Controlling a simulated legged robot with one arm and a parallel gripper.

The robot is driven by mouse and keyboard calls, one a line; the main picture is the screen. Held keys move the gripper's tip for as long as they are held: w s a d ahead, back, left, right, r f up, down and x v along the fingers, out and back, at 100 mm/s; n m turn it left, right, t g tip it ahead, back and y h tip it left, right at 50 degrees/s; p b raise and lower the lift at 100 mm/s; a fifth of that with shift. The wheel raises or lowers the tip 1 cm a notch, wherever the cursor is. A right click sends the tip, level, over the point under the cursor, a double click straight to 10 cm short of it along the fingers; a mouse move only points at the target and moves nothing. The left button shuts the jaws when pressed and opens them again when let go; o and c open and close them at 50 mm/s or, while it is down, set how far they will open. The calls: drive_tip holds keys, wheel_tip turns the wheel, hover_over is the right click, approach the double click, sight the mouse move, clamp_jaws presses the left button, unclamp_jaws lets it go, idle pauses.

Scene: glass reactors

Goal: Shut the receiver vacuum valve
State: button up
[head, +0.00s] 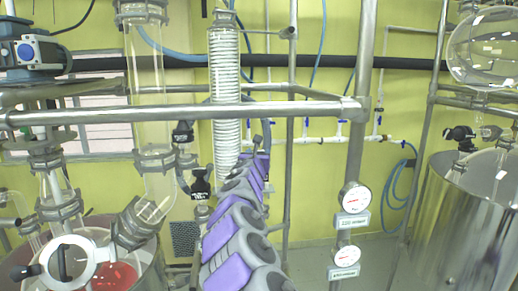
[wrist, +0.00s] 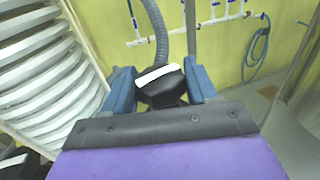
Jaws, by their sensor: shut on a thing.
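My gripper (wrist: 161,85) shows in the wrist view with its two blue fingers on either side of a black valve handle (wrist: 163,97). The handle has a white label on top, seen edge-on and not readable. The gripper is shut on this handle. A grey ribbed hose (wrist: 155,30) rises behind it. In the head view my arm reaches away from me, and my gripper (head: 262,150) is at its far end, small, beside the white coil condenser. The handle is mostly hidden there, and its turn angle is not clear.
The glass coil condenser (head: 224,100) stands close left of my gripper. A steel rail (head: 180,112) crosses in front. Two black labelled valves (head: 183,132) (head: 200,183) sit left of the arm. Pressure gauges (head: 355,197) and a steel vessel (head: 465,220) stand to the right.

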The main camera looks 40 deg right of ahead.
drive_tip(key=shift+w+a+r+m+g+h+p, duration=0.1)
drive_tip(key=shift+m+g+h+p, duration=0.4)
drive_tip(key=shift+p, duration=1)
drive_tip(key=shift+a+m+g+h+p, duration=0.1)
drive_tip(key=shift+m+g+h+p, duration=0.4)
drive_tip(key=shift+p, duration=0.95)
drive_tip(key=shift+d+g+p, duration=0.1)
drive_tip(key=shift+g+p, duration=0.5)
drive_tip(key=shift+p, duration=0.2)
drive_tip(key=shift+f+m, duration=0.2)
drive_tip(key=shift+m, duration=0.1)
drive_tip(key=o, duration=0.7)
drive_tip(key=shift+o, duration=0.2)
drive_tip(key=b+v, duration=0.1)
drive_tip(key=v, duration=0.7)
drive_tip(key=shift+b, duration=0.4)
